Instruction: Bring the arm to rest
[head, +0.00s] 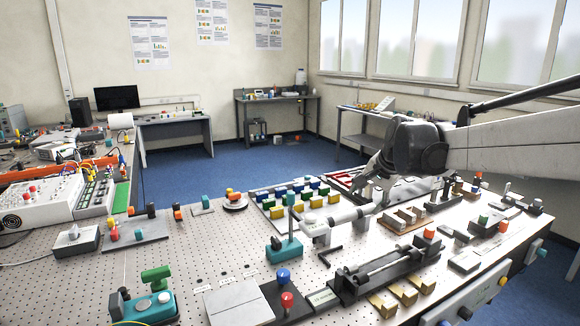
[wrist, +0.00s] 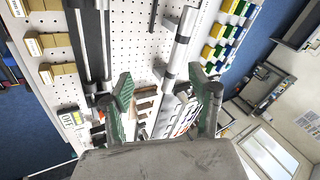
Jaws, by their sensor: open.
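My arm (head: 500,143) reaches in from the right in the head view, its dark wrist joint over the back right of the table. My gripper (head: 364,190) points down and left above the table, close to a pale pipe (head: 345,219). In the wrist view my gripper (wrist: 160,82) shows two green-padded fingers standing well apart. No object is held between them. The pale pipe (wrist: 182,45) lies beyond the fingertips there, and its exact distance from them is hard to tell.
The perforated table (head: 220,255) is crowded. A black rail fixture (head: 390,270) stands at the front, a teal post fixture (head: 286,248) at its left, and rows of coloured blocks (head: 300,195) behind. Electronics (head: 45,205) fill the left side. The air above the table's left half is free.

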